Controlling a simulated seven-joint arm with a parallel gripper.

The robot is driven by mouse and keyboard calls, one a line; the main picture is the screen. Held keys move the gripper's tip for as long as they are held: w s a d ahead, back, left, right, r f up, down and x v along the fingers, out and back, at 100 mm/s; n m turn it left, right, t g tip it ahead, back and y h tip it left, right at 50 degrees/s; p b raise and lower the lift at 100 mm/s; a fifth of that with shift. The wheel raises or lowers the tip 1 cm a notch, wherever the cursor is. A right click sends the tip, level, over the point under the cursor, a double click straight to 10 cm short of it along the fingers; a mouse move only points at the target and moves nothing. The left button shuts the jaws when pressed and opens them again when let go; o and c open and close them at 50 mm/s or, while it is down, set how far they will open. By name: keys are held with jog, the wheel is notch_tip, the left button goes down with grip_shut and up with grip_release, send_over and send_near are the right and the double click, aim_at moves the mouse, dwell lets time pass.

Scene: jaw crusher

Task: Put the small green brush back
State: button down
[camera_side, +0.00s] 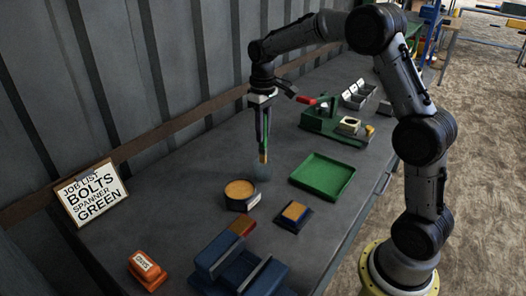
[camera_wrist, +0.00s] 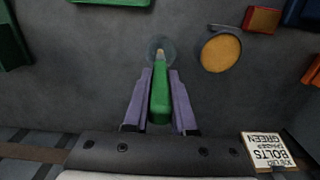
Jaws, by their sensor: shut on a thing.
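My gripper (camera_side: 263,138) is shut on the small green brush (camera_side: 264,153), which hangs upright with its pale tip down. In the wrist view the green handle (camera_wrist: 160,98) lies between the two grey-purple fingers (camera_wrist: 161,74). A faint clear round thing, perhaps a glass jar (camera_side: 261,173), stands on the bench just below the brush tip. In the wrist view it shows as a pale ring (camera_wrist: 160,47) around the tip. I cannot tell whether the tip is inside it or above it.
A round tin with an orange-yellow top (camera_side: 240,190) stands close to the left of the jar. A green tray (camera_side: 323,175) lies to the right. A blue block with a tan top (camera_side: 293,216), a blue vise (camera_side: 238,265) and an orange block (camera_side: 147,270) are nearer. A job list board (camera_side: 91,192) leans at left.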

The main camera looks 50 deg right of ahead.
aim_at(263, 148)
jog(key=shift+f, duration=2.2)
jog(key=shift+f, duration=0.1)
jog(key=c, duration=0.7)
grip_release()
jog(key=shift+c, duration=0.2)
